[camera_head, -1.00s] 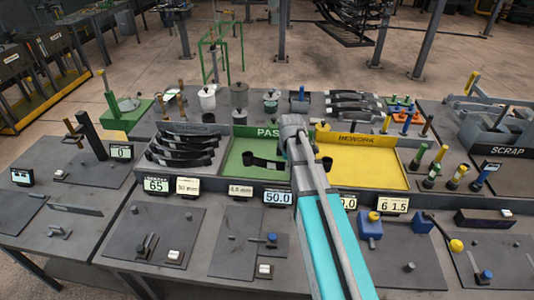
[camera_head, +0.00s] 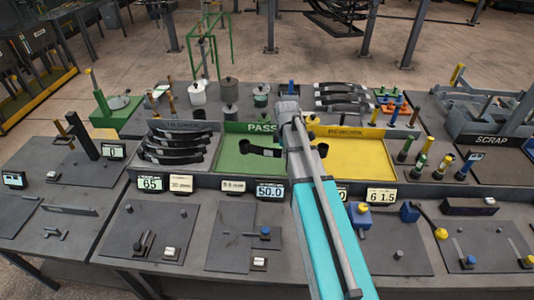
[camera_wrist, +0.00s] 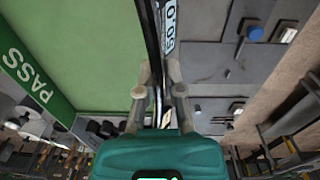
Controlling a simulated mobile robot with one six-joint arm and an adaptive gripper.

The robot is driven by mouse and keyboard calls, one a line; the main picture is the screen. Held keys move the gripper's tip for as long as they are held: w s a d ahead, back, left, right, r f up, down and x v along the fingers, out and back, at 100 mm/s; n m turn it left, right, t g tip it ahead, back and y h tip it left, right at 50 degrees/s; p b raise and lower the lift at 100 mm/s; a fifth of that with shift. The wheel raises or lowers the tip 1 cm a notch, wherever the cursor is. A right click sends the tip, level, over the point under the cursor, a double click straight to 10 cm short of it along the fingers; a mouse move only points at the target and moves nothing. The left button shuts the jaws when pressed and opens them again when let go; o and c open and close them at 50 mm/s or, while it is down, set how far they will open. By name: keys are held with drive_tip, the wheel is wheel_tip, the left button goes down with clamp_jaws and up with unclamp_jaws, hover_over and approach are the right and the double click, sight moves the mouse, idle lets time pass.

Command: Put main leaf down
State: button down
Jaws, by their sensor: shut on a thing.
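The main leaf is a dark, slightly curved bar with a rolled eye at each end. In the head view, the main leaf (camera_head: 264,151) crosses over the green PASS tray (camera_head: 232,162). Its right eye shows beyond my arm, over the yellow tray's left part. My arm hides the leaf's middle and my gripper there. In the wrist view my gripper (camera_wrist: 158,72) is shut on the leaf (camera_wrist: 152,38), which runs between the fingers as a dark strip. The green tray floor lies to its left. I cannot tell whether the leaf touches the tray.
A grey tray (camera_head: 206,171) with several stacked dark leaves stands left of the green tray. The yellow tray (camera_head: 370,160) lies to the right. Small display signs (camera_head: 270,191) line the front edge. Canisters and coloured posts stand around the trays. The green floor around the leaf looks clear.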

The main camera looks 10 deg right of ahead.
drive_tip(key=b, duration=0.5)
approach(260, 164)
drive_tip(key=s+d, duration=0.2)
drive_tip(key=s, duration=0.1)
drive_tip(key=shift+w+a+f+b, duration=0.45)
drive_tip(key=shift+w+f+b, duration=0.2)
drive_tip(key=shift+f+b, duration=0.25)
drive_tip(key=shift+w+a+f+b, duration=0.4)
drive_tip(key=shift+w+f+b, duration=0.3)
drive_tip(key=shift+b, duration=0.3)
drive_tip(key=shift+w+a+f+b, duration=0.25)
drive_tip(key=shift+w+f+b, duration=0.2)
drive_tip(key=shift+f+b, duration=0.25)
drive_tip(key=shift+s+f+b, duration=0.1)
drive_tip(key=shift+f+b, duration=1.15)
drive_tip(key=shift+b, duration=0.05)
drive_tip(key=shift+f, duration=0.15)
drive_tip(key=c, duration=0.8)
unclamp_jaws()
drive_tip(key=shift+o, duration=0.2)
drive_tip(key=shift+r, duration=0.2)
wheel_tip(260, 164, up, 12)
drive_tip(key=p, duration=1.2)
drive_tip(key=shift+s, duration=0.15)
